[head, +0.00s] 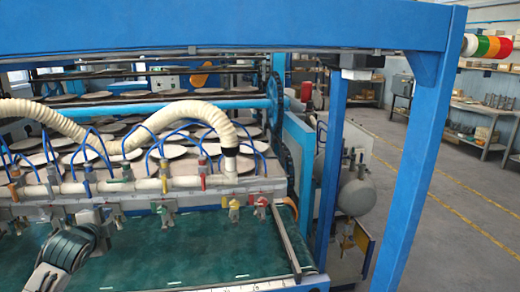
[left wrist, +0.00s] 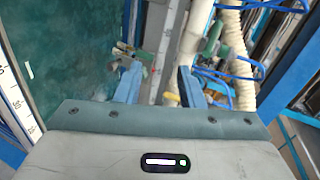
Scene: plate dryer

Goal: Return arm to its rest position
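My left arm (head: 68,248) comes in at the lower left of the head view, over the front of the plate dryer and near the pipe with valves (head: 150,184). Its fingertips are hard to make out there. In the left wrist view my left gripper (left wrist: 158,78) has two blue fingers standing well apart, with nothing held between them. A valve with a green handle (left wrist: 122,50) shows by the left finger, and a yellow part (left wrist: 171,98) shows between the fingers; whether either touches them cannot be told. My right gripper is not in view.
A green bed (head: 190,255) lies below the valve pipe. A white corrugated hose (head: 195,112) and several blue tubes loop above it. A blue frame post (head: 415,150) stands on the right. Open grey floor (head: 455,230) lies beyond, with a workbench (head: 485,108) behind.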

